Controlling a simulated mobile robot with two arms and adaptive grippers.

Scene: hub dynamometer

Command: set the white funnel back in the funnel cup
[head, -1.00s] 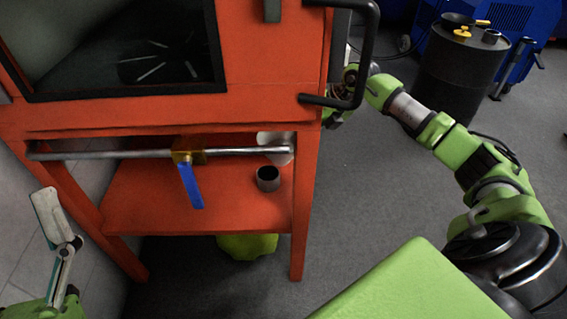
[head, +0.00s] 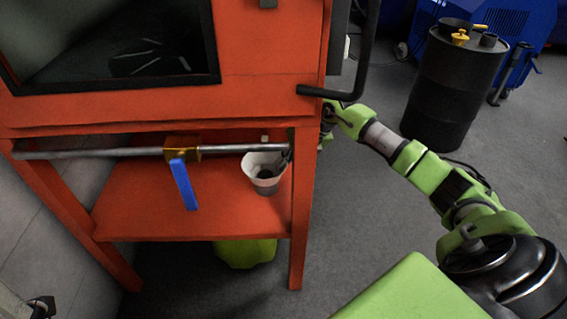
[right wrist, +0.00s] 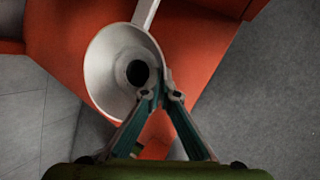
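The white funnel (head: 254,161) is wide end up at the right of the red lower shelf, directly over the grey funnel cup (head: 266,189). Only the cup's lower part shows below it. I cannot tell whether the funnel is fully seated. In the right wrist view the funnel (right wrist: 101,72) opens toward the camera, with a dark round hole in its middle. My right gripper (right wrist: 161,93) is closed on the near rim of the funnel; it also shows in the head view (head: 286,156), partly behind the frame post. My left gripper (head: 42,303) barely shows at the lower left corner.
A metal pipe (head: 90,153) with a brass valve and blue lever (head: 183,185) crosses in front of the shelf. The red frame's right post (head: 299,220) stands beside my right gripper. A black drum (head: 455,85) stands at the right.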

